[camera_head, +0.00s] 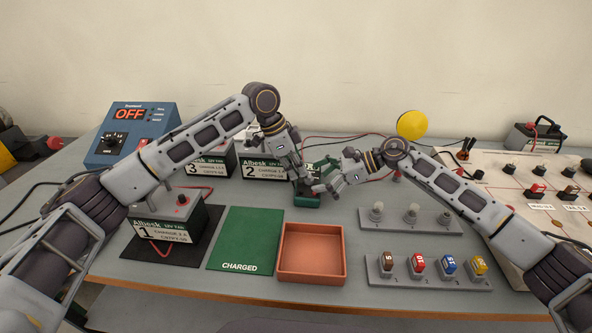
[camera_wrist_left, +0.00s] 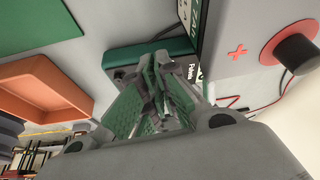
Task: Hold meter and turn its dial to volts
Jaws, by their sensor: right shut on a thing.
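The meter (camera_head: 308,200) is a small dark green box on the grey table, behind the orange tray. The grippers hide much of it in the head view. In the left wrist view its dark green body (camera_wrist_left: 126,75) shows just beyond the fingers. My left gripper (camera_head: 304,184) points down over the meter; its green-padded fingertips (camera_wrist_left: 160,62) are close together, and I cannot tell whether they touch it. My right gripper (camera_head: 322,186) comes in from the right and is shut on the meter at its side. The dial is hidden behind the fingers.
Black-and-green batteries stand left and behind, with battery 1 (camera_head: 164,228) in front. A green CHARGED mat (camera_head: 245,238) and an orange tray (camera_head: 312,276) lie in front. Grey racks (camera_head: 428,286) and a switch panel (camera_head: 507,196) are on the right. A blue power unit (camera_head: 150,119) stands at left.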

